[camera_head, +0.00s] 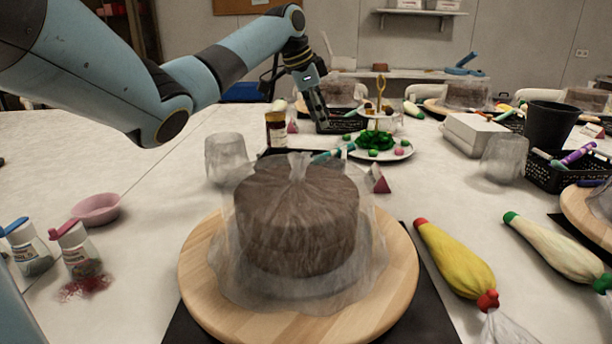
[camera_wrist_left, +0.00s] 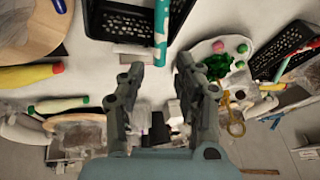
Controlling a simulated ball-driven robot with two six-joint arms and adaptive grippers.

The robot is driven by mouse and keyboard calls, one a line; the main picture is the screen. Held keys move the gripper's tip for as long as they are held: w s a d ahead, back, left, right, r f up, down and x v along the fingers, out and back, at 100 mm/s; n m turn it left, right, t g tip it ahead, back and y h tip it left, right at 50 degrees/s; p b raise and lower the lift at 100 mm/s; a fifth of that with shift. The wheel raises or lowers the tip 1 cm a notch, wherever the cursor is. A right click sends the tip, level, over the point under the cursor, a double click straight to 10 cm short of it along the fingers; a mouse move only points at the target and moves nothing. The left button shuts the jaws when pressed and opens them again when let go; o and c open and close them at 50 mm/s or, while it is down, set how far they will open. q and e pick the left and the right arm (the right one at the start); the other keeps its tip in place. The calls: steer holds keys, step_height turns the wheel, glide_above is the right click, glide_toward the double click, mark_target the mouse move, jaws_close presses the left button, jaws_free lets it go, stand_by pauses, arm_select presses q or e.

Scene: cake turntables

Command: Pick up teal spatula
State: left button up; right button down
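A slim teal utensil handle (camera_head: 336,154), which may be the teal spatula, lies beyond the near cake, beside the plate of green garnish; its other end is hidden by the wrapped cake. I cannot tell which of these is the spatula. My left gripper (camera_head: 319,112) hangs over the table behind the near cake, pointing down. In the left wrist view its two fingers (camera_wrist_left: 160,66) are apart with nothing held between them. My right gripper is out of view.
A wrapped cake (camera_head: 296,215) on a wooden turntable (camera_head: 202,270) fills the near middle. A brown jar (camera_head: 276,130), an upturned glass (camera_head: 226,158) and a tiered plate (camera_head: 398,153) stand near the gripper. Piping bags (camera_head: 456,262) lie right.

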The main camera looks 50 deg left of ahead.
arm_select(q)
steer(key=b, duration=0.1)
glide_above(335, 150)
steer(key=s, duration=0.3)
step_height(335, 150, down, 5)
steer(key=x, duration=0.2)
steer(key=b+x, duration=0.1)
steer(key=x, duration=0.2)
steer(key=shift+w+a+b, duration=0.15)
steer(key=shift+w+b, duration=0.15)
steer(key=shift+w, duration=0.1)
jaws_close()
